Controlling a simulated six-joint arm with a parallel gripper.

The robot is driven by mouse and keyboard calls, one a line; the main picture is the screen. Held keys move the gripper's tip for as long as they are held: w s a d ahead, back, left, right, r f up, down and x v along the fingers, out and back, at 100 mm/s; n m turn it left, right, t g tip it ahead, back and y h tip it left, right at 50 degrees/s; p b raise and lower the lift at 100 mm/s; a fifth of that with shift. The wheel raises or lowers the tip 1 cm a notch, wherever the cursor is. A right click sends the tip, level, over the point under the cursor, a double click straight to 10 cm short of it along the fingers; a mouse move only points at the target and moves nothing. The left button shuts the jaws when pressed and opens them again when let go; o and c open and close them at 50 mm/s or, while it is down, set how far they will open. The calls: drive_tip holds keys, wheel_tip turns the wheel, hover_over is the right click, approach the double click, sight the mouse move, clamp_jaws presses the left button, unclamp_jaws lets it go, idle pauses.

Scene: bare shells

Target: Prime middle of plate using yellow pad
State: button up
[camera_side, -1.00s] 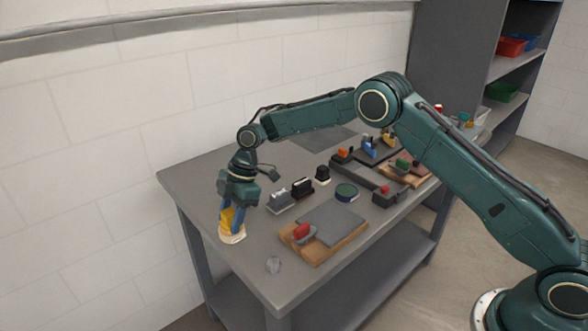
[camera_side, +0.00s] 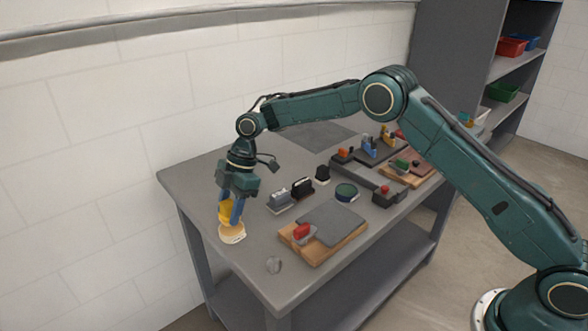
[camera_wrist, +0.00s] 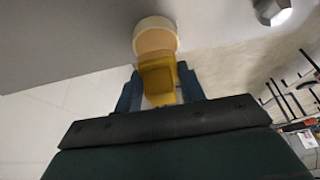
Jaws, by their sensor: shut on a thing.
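My gripper (camera_side: 231,211) is shut on the yellow pad (camera_side: 224,212) at the table's left corner. The blue fingers clasp the pad from both sides; the wrist view shows the gripper (camera_wrist: 160,84) and pad (camera_wrist: 157,80) too. A round cream dish with tan contents (camera_side: 232,236) is directly below the pad; it shows beyond the pad in the wrist view (camera_wrist: 155,38). I cannot tell whether the pad touches the contents. A flat grey plate (camera_side: 334,224) lies on a wooden board (camera_side: 318,256) to the right. A red-topped piece (camera_side: 302,231) sits at its left side.
Dark blocks (camera_side: 302,187) and a round green-topped tin (camera_side: 346,192) stand behind the board. More boards and coloured pieces (camera_side: 370,148) crowd the far right. A wall runs along the left.

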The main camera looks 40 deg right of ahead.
sight(230, 202)
drive_tip(key=shift+r, duration=2.1)
drive_tip(key=shift+d, duration=0.1)
drive_tip(key=shift+s+d+m+t, duration=0.25)
drive_tip(key=shift+d+m+t, duration=0.25)
drive_tip(key=shift+m, duration=0.6)
drive_tip(key=s+d+m+t+h, duration=0.1)
drive_tip(key=s+d+m, duration=0.3)
drive_tip(key=d+m, duration=0.1)
drive_tip(key=s+d+f+m+t+h, duration=0.1)
drive_tip(key=s+d+m+h, duration=0.1)
drive_tip(key=s+d+m, duration=0.3)
drive_tip(key=s+d+f+m+t+h, duration=0.1)
drive_tip(key=s+d+m, duration=0.3)
drive_tip(key=d, duration=0.5)
drive_tip(key=shift+s+m+t, duration=0.2)
drive_tip(key=shift+m+t, duration=0.1)
drive_tip(key=shift+m, duration=0.6)
drive_tip(key=shift+h, duration=0.3)
